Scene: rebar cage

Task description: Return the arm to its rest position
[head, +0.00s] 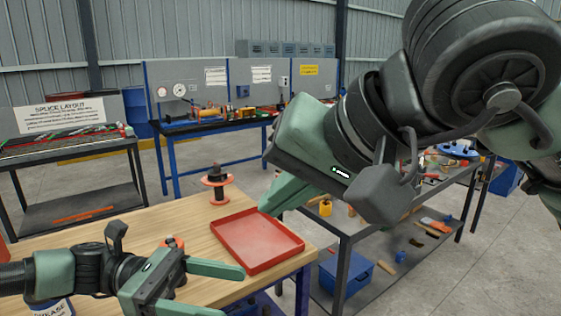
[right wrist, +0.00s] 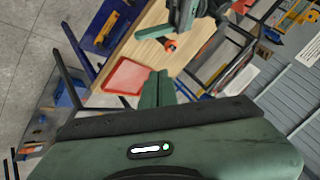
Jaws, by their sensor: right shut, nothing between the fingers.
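My right arm reaches in from the upper right of the head view, held high in front of the cart. Its gripper (head: 283,196) points down and left, beside the tray's right corner in the picture. In the right wrist view its two green fingers (right wrist: 160,88) lie together with nothing between them. My left gripper (head: 232,288) is low at the left of the head view, over the front of the wooden table. Its two fingers are spread apart and nothing shows between them. The left gripper's fingers also show in the right wrist view (right wrist: 155,35).
The wooden table (head: 130,222) holds an empty red tray (head: 268,262) and an orange-flanged spool (head: 216,190). A dark cart (head: 345,240) with tools and a blue toolbox (head: 342,274) stands to the right. Workbenches stand behind; open concrete floor lies between.

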